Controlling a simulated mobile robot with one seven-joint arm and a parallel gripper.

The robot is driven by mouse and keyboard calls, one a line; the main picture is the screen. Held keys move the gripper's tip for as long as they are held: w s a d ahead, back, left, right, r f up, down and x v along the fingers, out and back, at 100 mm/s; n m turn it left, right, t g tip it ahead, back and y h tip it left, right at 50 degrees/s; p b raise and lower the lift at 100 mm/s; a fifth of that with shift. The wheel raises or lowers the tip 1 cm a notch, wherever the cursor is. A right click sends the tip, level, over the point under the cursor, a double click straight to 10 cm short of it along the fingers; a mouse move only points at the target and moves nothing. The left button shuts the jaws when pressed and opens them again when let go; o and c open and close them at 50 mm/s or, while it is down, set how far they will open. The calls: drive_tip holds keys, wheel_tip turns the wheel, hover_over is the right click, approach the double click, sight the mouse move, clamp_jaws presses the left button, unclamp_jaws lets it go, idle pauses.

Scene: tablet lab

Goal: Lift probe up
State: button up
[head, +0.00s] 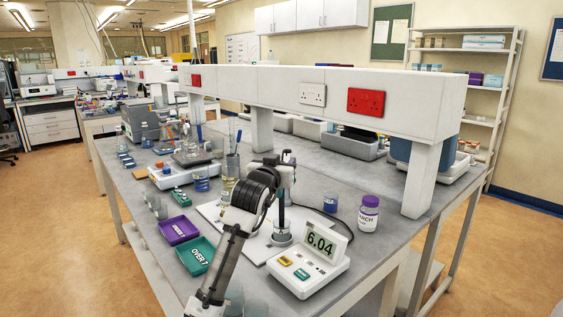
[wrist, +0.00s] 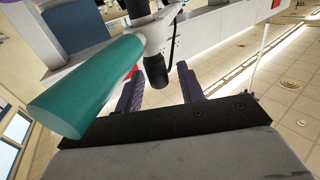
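The meter (head: 310,260) sits at the bench's front right of centre and its screen reads 6.04. A slim dark upright piece that looks like the probe (head: 281,213) stands left of it, its lower end at a small round vessel (head: 282,238). My arm crosses in front and partly hides this area. In the wrist view my gripper (wrist: 160,88) has two purple-grey fingers spread apart. A dark cylinder (wrist: 157,70), apparently part of the probe, shows between and beyond them with a white holder. I cannot tell whether a finger touches it.
A large teal cylinder (wrist: 88,88) looms at the wrist view's left. A purple tray (head: 179,230) and a teal "OVER 7" tray (head: 197,256) lie at the bench's front left. A purple-capped bottle (head: 368,213) and a blue jar (head: 330,203) stand right. The overhead shelf (head: 270,90) runs behind.

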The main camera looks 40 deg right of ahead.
drive_tip(key=shift+c, duration=0.2)
clamp_jaws()
wheel_tip(320, 180, up, 8)
drive_tip(key=p, duration=0.4)
drive_tip(key=shift+f+p, duration=0.1)
drive_tip(key=shift+p, duration=0.25)
drive_tip(key=shift+a+r, duration=0.1)
drive_tip(key=shift+r, duration=0.1)
drive_tip(key=shift+o, duration=0.2)
unclamp_jaws()
drive_tip(key=shift+f, duration=0.1)
